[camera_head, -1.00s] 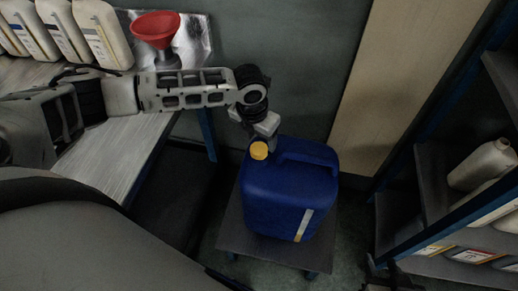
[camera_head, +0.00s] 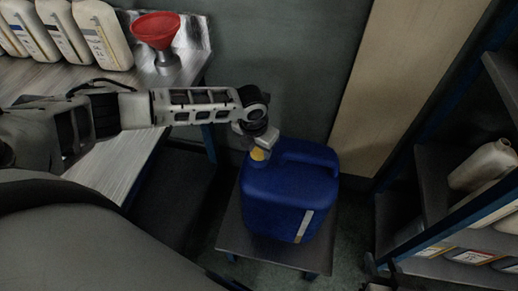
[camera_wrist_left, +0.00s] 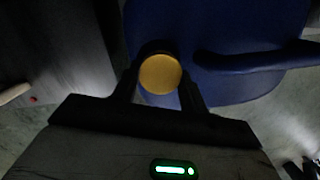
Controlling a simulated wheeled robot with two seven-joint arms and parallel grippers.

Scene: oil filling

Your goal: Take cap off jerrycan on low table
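A blue jerrycan (camera_head: 290,205) with a yellow cap (camera_head: 258,154) stands upright on a low grey table (camera_head: 235,240). My left gripper (camera_head: 257,150) reaches down over the cap, partly hiding it. In the left wrist view, the round cap (camera_wrist_left: 160,74) sits between the two dark fingers of the left gripper (camera_wrist_left: 160,80), one finger on each side. I cannot tell whether the fingers press on the cap. The cap looks still seated on the jerrycan (camera_wrist_left: 225,45). A dark piece at the bottom right edge seems to be my right gripper (camera_head: 392,277); its fingers are not clear.
A workbench (camera_head: 120,165) at the left carries a red funnel (camera_head: 155,28) and several white bottles (camera_head: 103,35). A shelf (camera_head: 440,200) with bottles stands at the right. The jerrycan's handle (camera_head: 310,152) is right of the cap. A wall is behind.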

